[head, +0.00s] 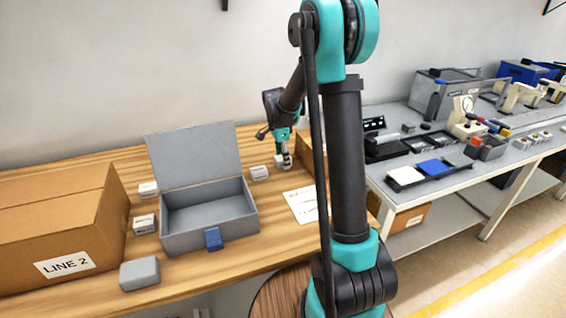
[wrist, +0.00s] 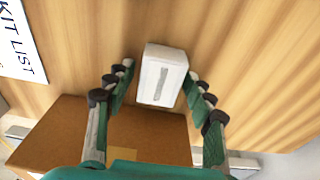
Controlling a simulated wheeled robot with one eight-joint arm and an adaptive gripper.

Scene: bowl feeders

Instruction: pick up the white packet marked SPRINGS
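A white packet (wrist: 162,76) lies between the two fingers of my gripper (wrist: 160,78) in the wrist view. The fingers stand apart on either side, with a visible gap at the left; the right finger is very close to the packet.
The open grey box (head: 208,233) has a raised lid and blue latch. A LINE 2 carton (head: 100,220) stands left, a grey block (head: 140,273) in front. A kit list sheet (head: 300,204) lies right. A brown carton (wrist: 100,125) is close beside my gripper.

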